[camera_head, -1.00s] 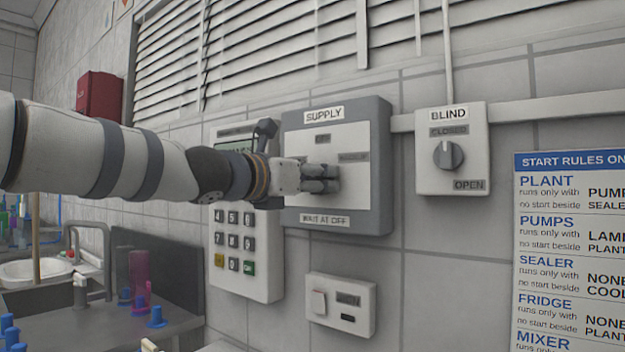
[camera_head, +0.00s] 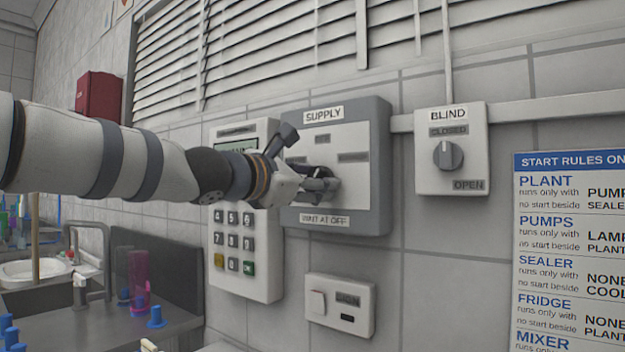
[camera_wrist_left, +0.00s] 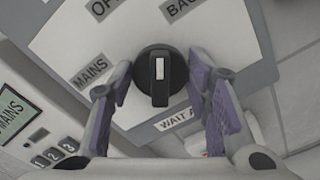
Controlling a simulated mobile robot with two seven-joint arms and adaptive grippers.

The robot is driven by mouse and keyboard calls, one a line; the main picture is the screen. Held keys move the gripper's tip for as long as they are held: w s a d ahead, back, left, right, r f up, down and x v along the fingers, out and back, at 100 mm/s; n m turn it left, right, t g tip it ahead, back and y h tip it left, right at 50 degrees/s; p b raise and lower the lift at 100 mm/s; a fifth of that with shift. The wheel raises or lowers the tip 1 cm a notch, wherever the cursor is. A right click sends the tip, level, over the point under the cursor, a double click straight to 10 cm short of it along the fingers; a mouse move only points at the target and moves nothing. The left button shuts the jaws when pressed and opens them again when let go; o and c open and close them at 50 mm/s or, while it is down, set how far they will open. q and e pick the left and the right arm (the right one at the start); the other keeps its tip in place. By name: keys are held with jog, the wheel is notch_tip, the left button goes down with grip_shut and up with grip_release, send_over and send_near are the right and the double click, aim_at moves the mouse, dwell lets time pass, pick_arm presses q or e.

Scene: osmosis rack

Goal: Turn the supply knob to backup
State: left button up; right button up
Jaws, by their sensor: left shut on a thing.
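The supply panel (camera_head: 365,205) is a grey-framed white plate on the wall, headed SUPPLY. Its black round knob (camera_wrist_left: 141,80) fills the middle of the left wrist view and partly shows behind my fingers in the head view (camera_head: 318,170). The knob's white mark points straight up in the wrist view, between the OFF label (camera_wrist_left: 105,8) and the BACKUP label (camera_wrist_left: 183,12). The MAINS label (camera_wrist_left: 91,73) lies left of the knob. My left gripper (camera_wrist_left: 159,88) has one finger on each side of the knob and is shut on it. My right gripper is out of view.
A keypad (camera_head: 226,265) hangs left of the panel; its display reads MAINS in the wrist view (camera_wrist_left: 11,113). The BLIND switch (camera_head: 473,160) is on the right, a small sign switch box (camera_head: 340,290) below. A sink counter (camera_head: 90,330) stands lower left.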

pick_arm(q)
jog(key=m, duration=0.4)
jog(key=shift+m, duration=0.4)
dwell(0.4)
jog(key=o, duration=1.2)
jog(key=shift+c, duration=0.2)
jog(key=v, duration=0.7)
jog(key=shift+s, duration=0.2)
jog(key=shift+a+f, duration=0.1)
jog(key=shift+a, duration=0.05)
